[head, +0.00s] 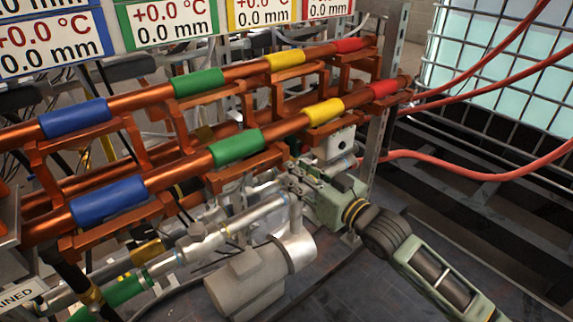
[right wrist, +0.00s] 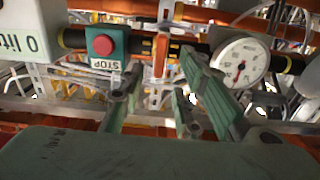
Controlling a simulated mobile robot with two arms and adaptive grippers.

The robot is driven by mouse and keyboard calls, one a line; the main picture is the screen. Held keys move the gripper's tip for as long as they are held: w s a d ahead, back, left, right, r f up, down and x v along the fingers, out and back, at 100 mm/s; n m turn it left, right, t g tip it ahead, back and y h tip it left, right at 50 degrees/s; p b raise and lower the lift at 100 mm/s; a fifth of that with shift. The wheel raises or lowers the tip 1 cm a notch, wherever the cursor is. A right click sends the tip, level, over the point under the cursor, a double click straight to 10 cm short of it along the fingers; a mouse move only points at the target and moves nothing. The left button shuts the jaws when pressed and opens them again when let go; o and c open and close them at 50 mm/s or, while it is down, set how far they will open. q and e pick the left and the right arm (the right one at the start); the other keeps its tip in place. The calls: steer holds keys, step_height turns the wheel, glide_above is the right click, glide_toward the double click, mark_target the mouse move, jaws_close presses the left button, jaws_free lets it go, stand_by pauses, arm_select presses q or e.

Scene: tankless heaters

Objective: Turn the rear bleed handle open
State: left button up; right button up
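My right gripper (head: 296,178) reaches in from the lower right in the head view, beside the silvery pipework below the copper pipes. In the right wrist view its two green fingers (right wrist: 160,78) are spread apart, with nothing seen held between them. A small upright orange piece (right wrist: 160,56) shows beyond the gap between the fingers; I cannot tell whether it is the rear bleed handle. In the head view the gripper hides what lies at its tips, and no handle can be made out clearly there. My left gripper is not in view.
Copper pipes with blue (head: 108,201), green (head: 237,147), yellow and red bands run above. A grey cylinder (head: 245,280) lies below. The right wrist view shows a red stop button (right wrist: 103,45) and a round gauge (right wrist: 240,62). Red hoses (head: 480,160) cross at right.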

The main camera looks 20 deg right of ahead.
steer(key=x, duration=0.5)
steer(key=shift+w+b, duration=0.1)
steer(key=shift+b, duration=0.25)
jaws_close()
